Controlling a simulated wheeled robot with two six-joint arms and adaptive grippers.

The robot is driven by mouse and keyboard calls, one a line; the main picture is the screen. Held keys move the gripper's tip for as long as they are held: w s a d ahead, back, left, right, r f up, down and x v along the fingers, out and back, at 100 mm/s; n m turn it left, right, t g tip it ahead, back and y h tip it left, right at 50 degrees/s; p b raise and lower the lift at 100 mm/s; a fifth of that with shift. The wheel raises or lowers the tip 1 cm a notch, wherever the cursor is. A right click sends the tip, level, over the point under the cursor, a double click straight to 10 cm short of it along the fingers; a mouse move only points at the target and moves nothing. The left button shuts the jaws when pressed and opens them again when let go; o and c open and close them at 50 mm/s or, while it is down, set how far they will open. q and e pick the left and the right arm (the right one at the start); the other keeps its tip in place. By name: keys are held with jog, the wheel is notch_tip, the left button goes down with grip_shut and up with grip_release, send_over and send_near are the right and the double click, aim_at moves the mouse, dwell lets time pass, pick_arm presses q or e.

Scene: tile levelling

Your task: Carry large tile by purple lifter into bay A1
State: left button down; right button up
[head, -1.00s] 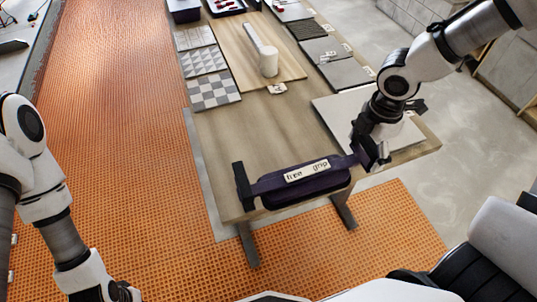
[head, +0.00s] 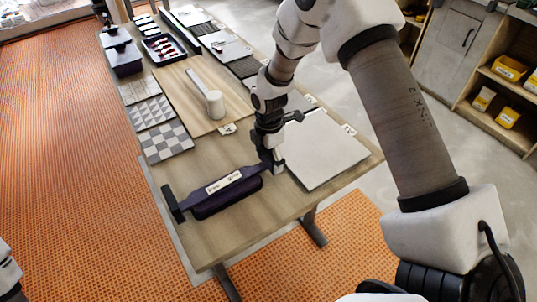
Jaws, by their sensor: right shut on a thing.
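The purple lifter (head: 226,192) is a long dark purple bar with a pale printed label and a black crosspiece at its left end. It shows over the near part of the wooden table; I cannot tell whether it touches the top. My right gripper (head: 275,162) is shut on the lifter's right end, pointing down. A large pale grey tile (head: 325,152) lies flat on the table just right of the gripper, apart from the lifter's bar. My left gripper is out of view; only a bit of my left arm shows at the lower left edge. No bay marked A1 is readable.
A wooden board (head: 185,95) with a white cylinder (head: 215,104) lies mid-table. Patterned tiles (head: 166,141) line the left side, and darker tiles the right. A dark bin (head: 124,58) and a tray (head: 164,49) stand at the back. The table's near left corner (head: 205,250) is bare.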

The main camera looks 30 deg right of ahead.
jog(key=o, duration=1.4)
notch_tip(320, 180, up, 12)
jog(key=shift+r+b, duration=0.1)
jog(key=shift+b, duration=0.2)
